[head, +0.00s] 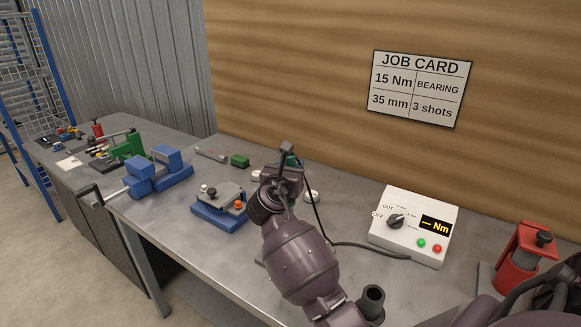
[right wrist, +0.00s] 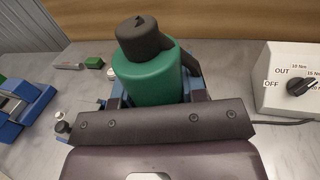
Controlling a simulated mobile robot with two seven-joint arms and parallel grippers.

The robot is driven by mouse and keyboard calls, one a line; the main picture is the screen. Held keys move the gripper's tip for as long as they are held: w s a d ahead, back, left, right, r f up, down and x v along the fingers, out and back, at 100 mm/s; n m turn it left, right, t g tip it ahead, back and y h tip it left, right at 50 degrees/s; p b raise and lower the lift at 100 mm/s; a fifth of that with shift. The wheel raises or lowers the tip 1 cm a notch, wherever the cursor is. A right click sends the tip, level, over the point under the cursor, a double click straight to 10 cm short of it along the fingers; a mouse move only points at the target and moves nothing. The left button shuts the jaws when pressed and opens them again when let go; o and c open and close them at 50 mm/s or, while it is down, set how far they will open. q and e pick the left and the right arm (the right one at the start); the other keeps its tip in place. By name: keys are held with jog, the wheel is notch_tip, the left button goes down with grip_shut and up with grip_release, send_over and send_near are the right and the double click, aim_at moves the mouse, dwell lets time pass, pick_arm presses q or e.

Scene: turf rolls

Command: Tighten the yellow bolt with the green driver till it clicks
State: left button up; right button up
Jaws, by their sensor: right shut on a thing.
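My right gripper (head: 284,170) is shut on the green driver (right wrist: 148,82) above the middle of the bench. In the right wrist view the driver is a green cylinder with a black cap, standing between the fingers. In the head view only a little green (head: 291,160) shows behind the gripper, and a black cable hangs from there. I cannot make out the yellow bolt in either view. A blue fixture (head: 215,218) with a grey plate and an orange knob (head: 239,205) sits left of the gripper. My left gripper is not in view.
A white controller (head: 413,226) with a dial and a display reading "-- Nm" stands right of the gripper. A red stand (head: 515,262) is at the far right. A blue vise (head: 160,175) and a green block (head: 240,161) lie left. The job card (head: 417,88) reads 15 Nm, 3 shots.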

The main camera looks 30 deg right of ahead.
jog(key=shift+f, duration=0.3)
dwell(0.5)
jog(key=shift+r, duration=0.1)
dwell(0.5)
jog(key=shift+r, duration=3.7)
